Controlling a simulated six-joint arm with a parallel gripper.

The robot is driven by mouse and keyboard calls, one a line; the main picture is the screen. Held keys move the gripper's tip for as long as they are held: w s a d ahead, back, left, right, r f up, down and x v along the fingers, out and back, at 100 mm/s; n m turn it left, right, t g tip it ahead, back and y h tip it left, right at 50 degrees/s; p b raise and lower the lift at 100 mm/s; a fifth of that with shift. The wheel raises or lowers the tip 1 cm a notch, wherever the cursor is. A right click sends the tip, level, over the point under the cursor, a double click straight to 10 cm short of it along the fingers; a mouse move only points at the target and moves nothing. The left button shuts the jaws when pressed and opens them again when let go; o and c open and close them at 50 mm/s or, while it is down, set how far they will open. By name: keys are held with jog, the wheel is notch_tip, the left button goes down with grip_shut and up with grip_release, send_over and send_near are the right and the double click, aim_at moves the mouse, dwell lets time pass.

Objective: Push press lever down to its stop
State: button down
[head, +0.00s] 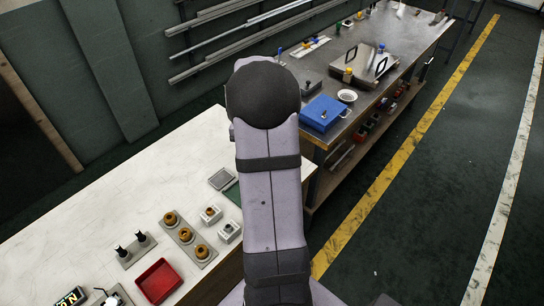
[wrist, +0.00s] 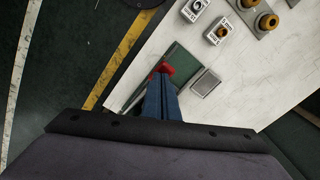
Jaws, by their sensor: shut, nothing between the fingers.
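My gripper (wrist: 161,88) shows in the wrist view as two blue fingers pressed together, shut and empty. A small red part (wrist: 167,69) shows at the fingertips, over a green plate (wrist: 184,62) on the white bench. It may belong to the press lever, but its shape is partly hidden by the fingers. I cannot tell whether the fingers touch it. In the head view my arm hides the gripper and most of the green plate (head: 234,191); no press lever can be made out there.
A grey square pad (wrist: 206,82) lies beside the green plate. A red tray (head: 158,281) lies at the front. A metal bench with a blue box (head: 322,113) stands behind.

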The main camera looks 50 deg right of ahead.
jog(key=shift+f, duration=0.25)
jog(key=shift+f+b, duration=0.55)
jog(key=shift+f, duration=0.55)
jog(key=shift+f+b, duration=0.7)
jog(key=shift+f, duration=0.15)
dwell(0.6)
jog(key=shift+f, duration=0.25)
jog(key=shift+f+b, duration=0.35)
jog(key=shift+f, duration=0.1)
jog(key=shift+s, duration=0.1)
jog(key=shift+r, duration=0.1)
